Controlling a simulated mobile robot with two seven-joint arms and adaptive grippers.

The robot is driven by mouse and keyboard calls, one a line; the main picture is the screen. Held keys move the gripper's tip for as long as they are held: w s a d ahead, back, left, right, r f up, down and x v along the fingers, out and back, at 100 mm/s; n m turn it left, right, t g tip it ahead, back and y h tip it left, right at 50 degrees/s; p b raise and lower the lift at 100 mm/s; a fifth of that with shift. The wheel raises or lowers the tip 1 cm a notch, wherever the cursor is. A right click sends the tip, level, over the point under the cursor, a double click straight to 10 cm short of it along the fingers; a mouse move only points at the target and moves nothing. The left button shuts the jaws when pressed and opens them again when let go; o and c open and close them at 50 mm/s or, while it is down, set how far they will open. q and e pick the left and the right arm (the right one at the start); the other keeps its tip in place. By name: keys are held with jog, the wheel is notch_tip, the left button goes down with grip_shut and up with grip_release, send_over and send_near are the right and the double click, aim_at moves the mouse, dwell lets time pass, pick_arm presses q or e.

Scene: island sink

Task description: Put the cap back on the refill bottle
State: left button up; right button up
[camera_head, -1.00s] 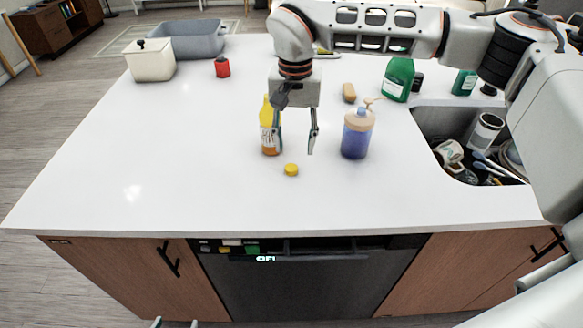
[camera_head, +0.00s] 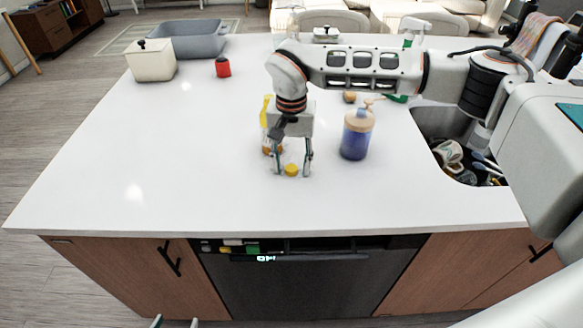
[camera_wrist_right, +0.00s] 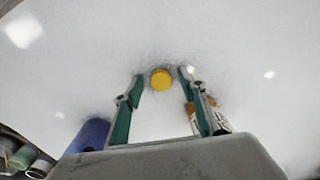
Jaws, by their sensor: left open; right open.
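The yellow cap (camera_head: 291,170) lies on the white island top. My right gripper (camera_head: 292,173) is open and points down, with its fingertips on either side of the cap. In the right wrist view the cap (camera_wrist_right: 161,79) sits between the spread fingertips (camera_wrist_right: 162,76), with a gap on each side. The refill bottle (camera_head: 265,113), yellow with a pale label and orange lower part, stands upright just behind, partly hidden by my right gripper. Part of its label (camera_wrist_right: 222,120) shows beside a finger in the wrist view. My left gripper (camera_head: 175,322) is open at the bottom edge, only its fingertips visible.
A blue pump bottle (camera_head: 356,138) stands close to the right of my right gripper. The sink (camera_head: 430,122) with dishes is further right. A red can (camera_head: 223,67), a cream canister (camera_head: 150,63) and a grey tub (camera_head: 190,40) stand at the back left. The left countertop is clear.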

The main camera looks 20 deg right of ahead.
aim_at(292, 168)
jog(key=c, duration=0.7)
jog(key=shift+c, duration=0.2)
jog(key=shift+r, duration=0.1)
notch_tip(292, 168, up, 20)
dwell(0.3)
